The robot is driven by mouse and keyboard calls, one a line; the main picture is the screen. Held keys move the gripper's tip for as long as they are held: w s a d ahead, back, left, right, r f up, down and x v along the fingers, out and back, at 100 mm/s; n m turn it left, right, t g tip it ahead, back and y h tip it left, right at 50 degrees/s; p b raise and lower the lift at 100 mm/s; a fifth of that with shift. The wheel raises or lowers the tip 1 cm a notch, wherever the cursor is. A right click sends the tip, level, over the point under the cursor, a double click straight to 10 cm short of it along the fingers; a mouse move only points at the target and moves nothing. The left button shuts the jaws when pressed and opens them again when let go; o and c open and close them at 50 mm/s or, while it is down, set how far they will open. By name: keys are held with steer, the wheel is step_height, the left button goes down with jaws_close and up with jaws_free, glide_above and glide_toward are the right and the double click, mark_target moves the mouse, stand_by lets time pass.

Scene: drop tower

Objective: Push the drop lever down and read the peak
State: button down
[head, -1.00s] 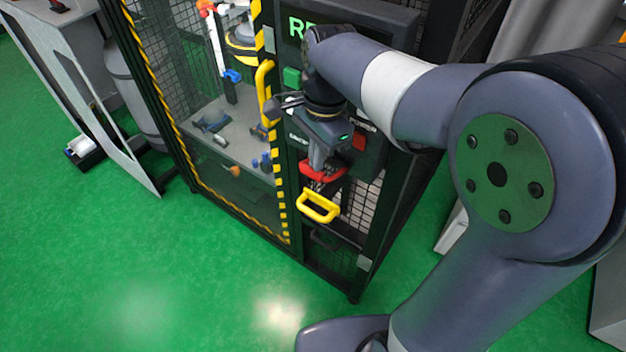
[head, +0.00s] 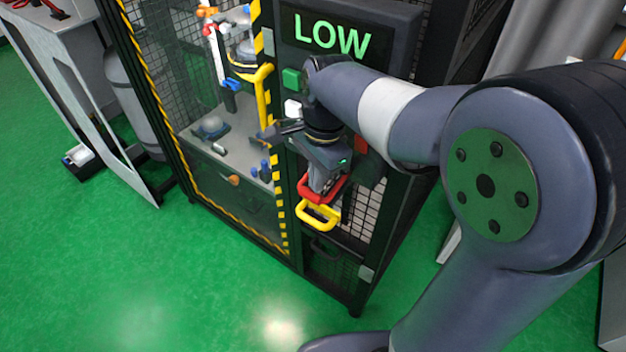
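The drop tower's front panel carries a display (head: 332,37) that reads LOW in green letters. Below it, a red lever handle (head: 312,194) sits close above a yellow handle (head: 316,217). My gripper (head: 324,182) is at the red handle from above, its fingertips at or against it. The fingers are small and partly hidden, so I cannot tell whether they grip the handle or only press it. My arm hides part of the panel.
A green button (head: 291,78) and a white button (head: 292,108) are on the panel, left of my arm. The tower's mesh-and-glass door has a yellow handle (head: 262,95). A blue-grey domed object (head: 211,127) rests inside. Green floor (head: 150,270) is clear in front.

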stand_by(0.3)
steer(key=shift+w+d+r+p, duration=0.3)
steer(key=shift+w+d+p, duration=0.1)
steer(key=shift+d+p, duration=0.15)
steer(key=shift+w+d+r+p, duration=0.35)
steer(key=shift+d+p, duration=0.1)
steer(key=shift+d, duration=0.15)
steer(key=shift+r, duration=0.15)
